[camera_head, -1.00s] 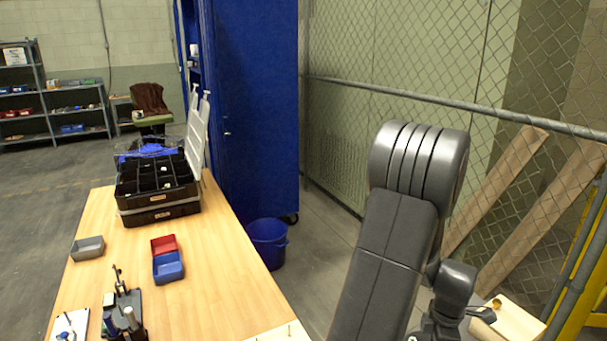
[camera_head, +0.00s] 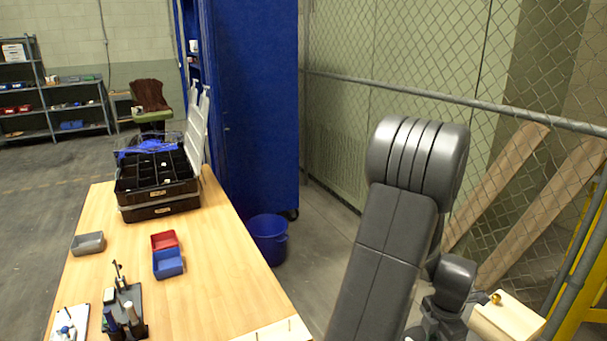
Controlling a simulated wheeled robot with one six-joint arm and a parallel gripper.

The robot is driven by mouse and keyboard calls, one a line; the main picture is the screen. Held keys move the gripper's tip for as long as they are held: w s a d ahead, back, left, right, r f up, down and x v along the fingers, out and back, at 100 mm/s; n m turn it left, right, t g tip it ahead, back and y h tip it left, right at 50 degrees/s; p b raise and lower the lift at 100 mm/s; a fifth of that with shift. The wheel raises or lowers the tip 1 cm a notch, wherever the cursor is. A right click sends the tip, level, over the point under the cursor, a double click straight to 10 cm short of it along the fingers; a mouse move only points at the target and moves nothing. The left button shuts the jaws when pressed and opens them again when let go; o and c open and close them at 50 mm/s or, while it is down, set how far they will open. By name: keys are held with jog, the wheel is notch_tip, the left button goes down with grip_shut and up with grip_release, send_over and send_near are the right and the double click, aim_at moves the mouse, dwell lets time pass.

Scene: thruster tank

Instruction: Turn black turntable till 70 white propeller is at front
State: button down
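I see no black turntable and no propeller marked 70 that I can make out. A small white board (camera_head: 80,314) with white parts on it lies at the lower left, cut by the picture edge, and its parts are too small to identify. My arm rises at the right of the view and bends down toward the lower right. The fingers of my gripper do not show.
A wooden table carries a black tool case (camera_head: 157,195), a grey bin (camera_head: 87,244), a red bin (camera_head: 164,240), a blue bin (camera_head: 168,264) and a black tool holder (camera_head: 122,316). A blue bucket (camera_head: 268,240) stands beside the table, near a blue cabinet (camera_head: 255,110). A chain-link fence (camera_head: 430,60) runs along the right.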

aim_at(436, 339)
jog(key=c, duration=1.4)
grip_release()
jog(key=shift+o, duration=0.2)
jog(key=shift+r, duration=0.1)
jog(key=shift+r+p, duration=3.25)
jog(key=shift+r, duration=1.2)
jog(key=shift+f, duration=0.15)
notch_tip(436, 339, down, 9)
jog(key=b, duration=0.6)
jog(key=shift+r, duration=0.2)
